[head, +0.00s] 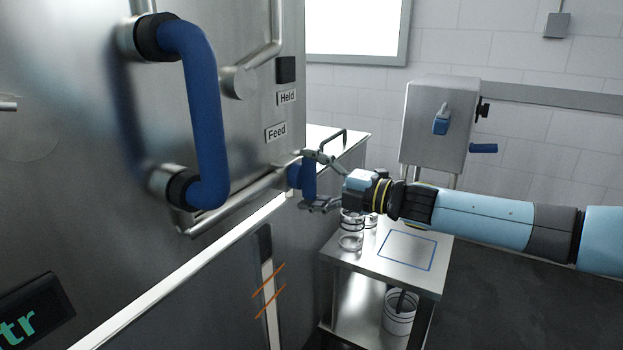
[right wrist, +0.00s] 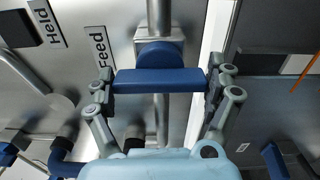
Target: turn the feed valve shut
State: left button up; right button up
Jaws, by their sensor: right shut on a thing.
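The feed valve has a blue bar handle (head: 309,180) on a steel pipe (head: 238,201), below the "Feed" label (head: 276,132) on the steel machine. In the right wrist view the blue handle (right wrist: 160,82) lies crosswise to the pipe, in front of its round blue hub (right wrist: 159,54). My right gripper (head: 306,182) is shut on the handle, one finger at each end of the bar. The same right gripper (right wrist: 160,80) shows in the wrist view with both fingertips against the bar ends. My left gripper is not in view.
A large blue door handle (head: 207,115) stands out from the machine at left. A steel cart (head: 435,275) with glass jars (head: 350,232) stands beyond the gripper. A grey wall box (head: 432,120) with blue levers is behind. Dark floor lies open at lower right.

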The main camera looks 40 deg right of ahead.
jog(key=o, duration=0.9)
jog(key=shift+o, duration=0.2)
jog(key=v, duration=1.2)
